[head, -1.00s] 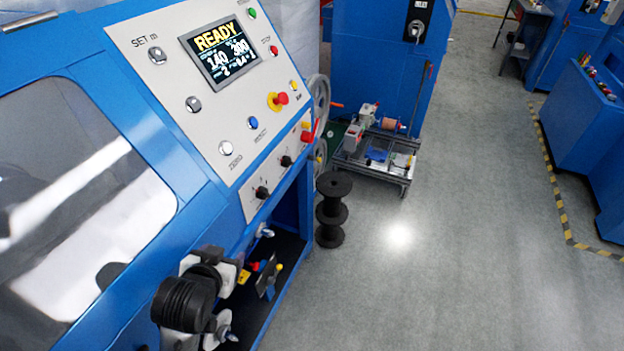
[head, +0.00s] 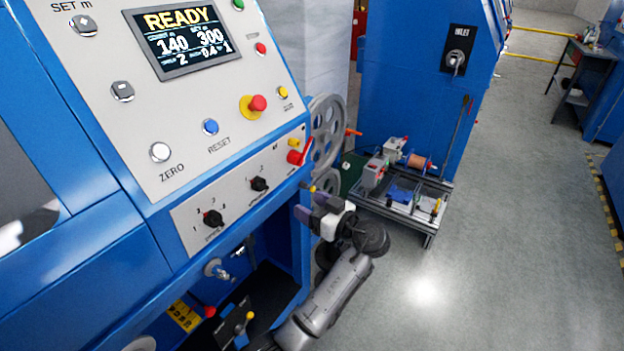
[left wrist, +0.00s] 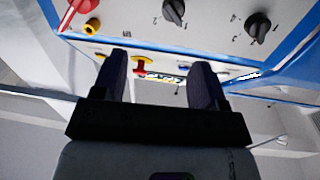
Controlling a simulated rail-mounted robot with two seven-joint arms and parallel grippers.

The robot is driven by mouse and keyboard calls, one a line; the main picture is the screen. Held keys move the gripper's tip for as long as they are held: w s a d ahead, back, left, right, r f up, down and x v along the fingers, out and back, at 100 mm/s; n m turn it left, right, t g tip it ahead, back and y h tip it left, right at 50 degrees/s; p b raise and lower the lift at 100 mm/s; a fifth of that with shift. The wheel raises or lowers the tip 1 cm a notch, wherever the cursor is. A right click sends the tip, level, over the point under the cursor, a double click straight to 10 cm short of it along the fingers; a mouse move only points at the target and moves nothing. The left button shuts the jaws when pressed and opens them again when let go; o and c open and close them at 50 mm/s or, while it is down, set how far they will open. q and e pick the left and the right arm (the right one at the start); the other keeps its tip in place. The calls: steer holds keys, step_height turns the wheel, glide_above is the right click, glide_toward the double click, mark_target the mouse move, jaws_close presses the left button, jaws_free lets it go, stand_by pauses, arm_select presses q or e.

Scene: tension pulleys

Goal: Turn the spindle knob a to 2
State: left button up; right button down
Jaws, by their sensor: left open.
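Two black selector knobs sit on the lower panel strip (head: 240,192): a left one (head: 212,218) beside several small numerals, and a right one (head: 259,184) beside 1 and 2. Their name labels are too small to read, so I cannot tell which is spindle knob a, and their settings are unclear. Both also show at the top of the left wrist view, the right one (left wrist: 173,12) and the left one (left wrist: 258,27). My left gripper (head: 314,206) is open and empty, right of and below the right knob, apart from it. My right gripper is out of view.
A red lever (head: 302,154) and a yellow-based red button (head: 254,105) are near the panel's right edge. The display (head: 177,38) reads READY. Grey wheels (head: 327,130) stand beyond the machine's edge. A low cart (head: 400,200) stands on the floor, with clear floor right of it.

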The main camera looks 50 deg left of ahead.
mark_target(265, 187)
arm_select(q)
steer(key=s+a+n, duration=0.1)
steer(key=a, duration=0.3)
steer(key=s+a+n+b, duration=0.1)
steer(key=s+a, duration=0.1)
steer(key=a, duration=0.3)
steer(key=s+a+n+b, duration=0.1)
steer(key=a, duration=0.3)
steer(key=shift+s+a+g, duration=0.35)
steer(key=shift+s+g, duration=0.05)
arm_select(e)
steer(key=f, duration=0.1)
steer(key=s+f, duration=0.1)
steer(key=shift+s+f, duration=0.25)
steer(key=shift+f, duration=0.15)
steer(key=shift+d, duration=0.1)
arm_select(q)
steer(key=c, duration=0.9)
